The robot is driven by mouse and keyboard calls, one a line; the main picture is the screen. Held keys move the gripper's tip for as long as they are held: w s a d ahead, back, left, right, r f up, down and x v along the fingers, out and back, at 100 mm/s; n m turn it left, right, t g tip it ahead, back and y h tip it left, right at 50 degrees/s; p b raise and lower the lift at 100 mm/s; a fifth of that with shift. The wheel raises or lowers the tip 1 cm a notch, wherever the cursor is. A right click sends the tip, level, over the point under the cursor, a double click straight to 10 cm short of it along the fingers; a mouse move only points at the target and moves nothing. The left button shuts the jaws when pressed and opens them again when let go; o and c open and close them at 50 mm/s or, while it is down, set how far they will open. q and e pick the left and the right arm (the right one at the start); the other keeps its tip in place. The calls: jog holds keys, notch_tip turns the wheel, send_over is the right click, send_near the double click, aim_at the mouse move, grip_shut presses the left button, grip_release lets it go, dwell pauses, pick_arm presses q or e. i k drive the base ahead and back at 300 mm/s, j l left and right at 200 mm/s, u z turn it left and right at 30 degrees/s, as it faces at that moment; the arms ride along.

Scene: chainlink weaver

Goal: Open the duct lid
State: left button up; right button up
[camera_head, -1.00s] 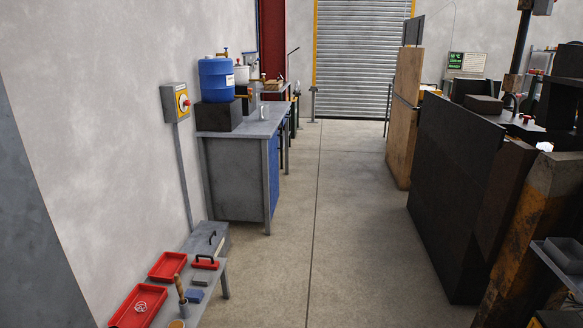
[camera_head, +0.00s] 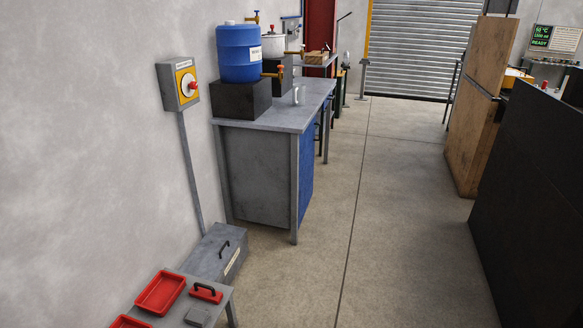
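Neither of my grippers is in view. No part is plainly readable as a duct lid. The likeliest match is a grey metal box (camera_head: 205,262) low against the left wall. Its flat top carries a black bar handle (camera_head: 224,247) and looks shut. A pale label (camera_head: 232,262) is on its right-hand face, too small to read.
A low grey bench (camera_head: 222,300) with red trays (camera_head: 160,292) stands in front of the box. A workbench (camera_head: 262,180) with a blue barrel (camera_head: 240,52) is beyond it. A switch box (camera_head: 180,83) is on the wall. Dark panels (camera_head: 535,190) border the clear floor (camera_head: 400,220) at right.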

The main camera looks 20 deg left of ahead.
aim_at(210, 256)
jog(key=i+l+u, duration=0.1)
jog(key=i+u, duration=0.25)
jog(key=i, duration=0.2)
jog(key=i+l+u, duration=0.35)
jog(key=i, duration=0.2)
jog(key=i+l+u, duration=0.35)
jog(key=i, duration=0.15)
